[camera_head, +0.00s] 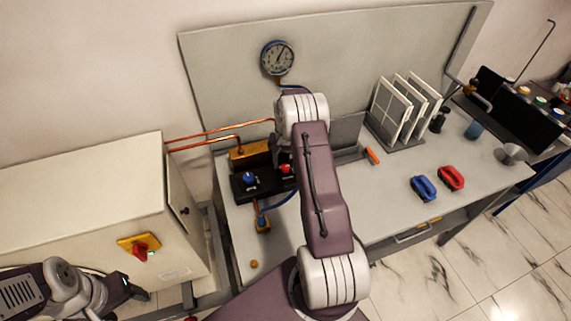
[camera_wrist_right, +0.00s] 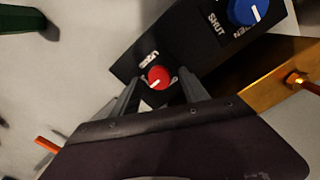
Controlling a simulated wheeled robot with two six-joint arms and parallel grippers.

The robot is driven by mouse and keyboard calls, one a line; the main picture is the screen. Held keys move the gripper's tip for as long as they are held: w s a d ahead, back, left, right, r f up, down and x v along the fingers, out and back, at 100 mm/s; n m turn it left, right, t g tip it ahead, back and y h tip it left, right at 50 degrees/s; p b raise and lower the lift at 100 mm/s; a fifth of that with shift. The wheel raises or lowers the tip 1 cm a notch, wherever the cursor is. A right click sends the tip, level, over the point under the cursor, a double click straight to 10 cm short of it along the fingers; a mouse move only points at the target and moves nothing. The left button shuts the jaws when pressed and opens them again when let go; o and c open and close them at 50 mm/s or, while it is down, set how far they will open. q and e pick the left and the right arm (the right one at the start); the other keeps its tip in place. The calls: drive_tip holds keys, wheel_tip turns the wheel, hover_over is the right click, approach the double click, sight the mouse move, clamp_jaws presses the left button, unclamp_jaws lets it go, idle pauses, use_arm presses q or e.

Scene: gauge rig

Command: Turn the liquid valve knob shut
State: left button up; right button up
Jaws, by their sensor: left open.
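A black valve block (camera_head: 262,183) on the bench carries a blue knob (camera_head: 249,178) and a red knob (camera_head: 286,168). In the right wrist view the red knob (camera_wrist_right: 158,77) has a white pointer mark, and the blue knob (camera_wrist_right: 247,10) sits by SHUT and OPEN lettering. I cannot read which knob is marked liquid. My right gripper (camera_wrist_right: 158,92) is open, its fingers on either side of the red knob, with gaps visible. In the head view my right arm mostly hides that gripper. My left gripper (camera_head: 137,292) is at the lower left, open, away from the block.
A round gauge (camera_head: 278,57) hangs on the back panel. Copper pipes (camera_head: 215,133) run from a cream cabinet (camera_head: 85,205) with a red switch (camera_head: 141,253). White framed panels (camera_head: 395,108) stand in a rack. Blue (camera_head: 423,188) and red (camera_head: 451,178) tools lie at the right.

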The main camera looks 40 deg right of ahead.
sight(286, 166)
wheel_tip(286, 166, up, 9)
drive_tip(key=b, duration=0.1)
idle(0.4)
idle(0.4)
